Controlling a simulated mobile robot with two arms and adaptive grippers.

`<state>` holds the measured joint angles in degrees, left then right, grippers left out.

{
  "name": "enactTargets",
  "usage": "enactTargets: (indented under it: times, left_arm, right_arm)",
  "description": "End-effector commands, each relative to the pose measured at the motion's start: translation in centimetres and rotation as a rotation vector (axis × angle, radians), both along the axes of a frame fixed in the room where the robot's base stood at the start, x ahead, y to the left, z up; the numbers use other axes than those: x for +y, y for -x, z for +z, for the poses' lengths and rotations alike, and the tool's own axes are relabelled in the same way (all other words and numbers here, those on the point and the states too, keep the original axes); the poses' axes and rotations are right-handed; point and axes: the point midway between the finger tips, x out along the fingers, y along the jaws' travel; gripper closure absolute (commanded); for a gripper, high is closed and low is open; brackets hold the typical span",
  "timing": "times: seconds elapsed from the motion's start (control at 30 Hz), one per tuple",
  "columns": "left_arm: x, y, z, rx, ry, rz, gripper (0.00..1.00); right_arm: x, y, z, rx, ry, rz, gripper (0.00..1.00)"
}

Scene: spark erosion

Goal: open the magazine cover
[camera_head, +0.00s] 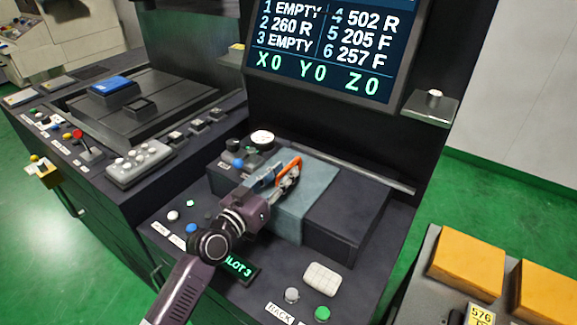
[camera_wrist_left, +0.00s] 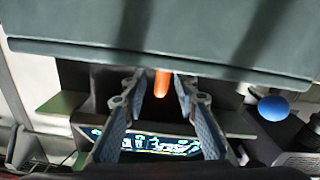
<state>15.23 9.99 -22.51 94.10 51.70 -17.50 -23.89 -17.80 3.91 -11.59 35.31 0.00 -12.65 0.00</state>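The magazine cover looks to be the blue-grey panel (camera_head: 308,192) over a dark box on the middle console. It appears closed over the box. An orange handle (camera_head: 291,168) is at its left side. In the left wrist view the cover (camera_wrist_left: 160,55) spans the top and the orange handle (camera_wrist_left: 162,83) points down from it. My left gripper (camera_head: 283,178) is at the handle. Its two fingers (camera_wrist_left: 158,88) stand apart on either side of the handle, with visible gaps. The handle's far part is hidden. My right gripper is not in view.
A blue knob (camera_wrist_left: 273,107), small buttons and a round dial (camera_head: 262,138) sit beside the box. A screen (camera_head: 330,45) stands behind. Orange blocks (camera_head: 467,257) lie at right.

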Motion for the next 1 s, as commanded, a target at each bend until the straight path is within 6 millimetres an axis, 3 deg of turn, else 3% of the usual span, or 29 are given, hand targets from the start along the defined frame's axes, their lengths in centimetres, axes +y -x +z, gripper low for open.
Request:
enactTargets:
  times: [0.2,0.53,0.8,1.0]
  left_arm:
    - [-1.1,-1.7,0.1,0.001,0.001,0.000,0.73]
    - [-1.3,-2.0,0.0,0.000,0.000,0.000,0.73]
    - [-1.3,-2.0,0.0,0.000,0.000,0.000,1.00]
    - [-1.3,-2.0,0.0,0.000,0.000,0.001,1.00]
  right_arm:
    - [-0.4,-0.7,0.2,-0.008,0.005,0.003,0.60]
    - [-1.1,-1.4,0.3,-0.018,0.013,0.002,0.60]
    - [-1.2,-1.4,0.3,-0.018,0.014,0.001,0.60]
    - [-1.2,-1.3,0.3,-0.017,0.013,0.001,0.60]
